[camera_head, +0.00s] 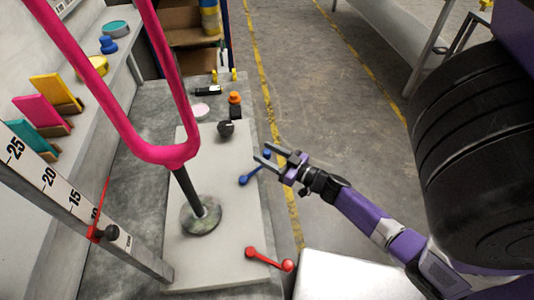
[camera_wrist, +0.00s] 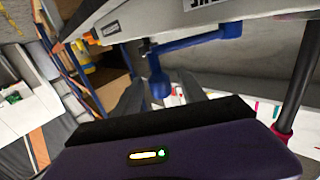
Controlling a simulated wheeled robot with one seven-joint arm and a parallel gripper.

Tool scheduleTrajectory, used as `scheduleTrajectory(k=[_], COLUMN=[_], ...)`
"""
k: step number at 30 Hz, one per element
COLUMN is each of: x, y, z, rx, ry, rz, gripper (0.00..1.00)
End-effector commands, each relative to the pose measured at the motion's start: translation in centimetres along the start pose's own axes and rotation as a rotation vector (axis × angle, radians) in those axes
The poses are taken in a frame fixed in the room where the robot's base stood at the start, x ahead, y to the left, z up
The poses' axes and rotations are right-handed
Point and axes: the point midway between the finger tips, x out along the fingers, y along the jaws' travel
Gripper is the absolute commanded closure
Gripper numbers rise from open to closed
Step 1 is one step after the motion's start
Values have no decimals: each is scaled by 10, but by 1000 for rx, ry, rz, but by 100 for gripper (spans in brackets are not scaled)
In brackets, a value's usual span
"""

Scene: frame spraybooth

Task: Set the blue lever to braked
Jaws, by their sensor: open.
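The blue lever (camera_head: 250,175) is on the right edge of the pale panel (camera_head: 205,250), between the black knob and the red lever. In the wrist view its blue arm (camera_wrist: 195,40) runs across the top and a blue ball-ended part (camera_wrist: 158,84) points down. My gripper (camera_head: 263,153) is open at the lever's far end. In the wrist view the ball end shows between the two dark fingers (camera_wrist: 160,98). I cannot tell whether they touch it. Any braked marking is not readable.
A red lever (camera_head: 268,260) is nearer on the same panel edge. A black knob (camera_head: 226,128) and an orange button (camera_head: 235,98) lie beyond. A pink frame (camera_head: 165,152) stands on a post at left.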

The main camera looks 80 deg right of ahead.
Motion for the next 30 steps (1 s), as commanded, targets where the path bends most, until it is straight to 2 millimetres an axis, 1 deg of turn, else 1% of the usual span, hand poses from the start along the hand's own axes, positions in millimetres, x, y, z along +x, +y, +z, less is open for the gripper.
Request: scheduleTrajectory(k=[5,6,8,12,13,30], x=[0,0,0,0,0,0], y=[0,0,0,0,0,0], z=[0,0,0,0,0,0], rx=[0,0,0,0,0,0], ry=[0,0,0,0,0,0], rz=[0,0,0,0,0,0], gripper=[51,59,71,99,100,100])
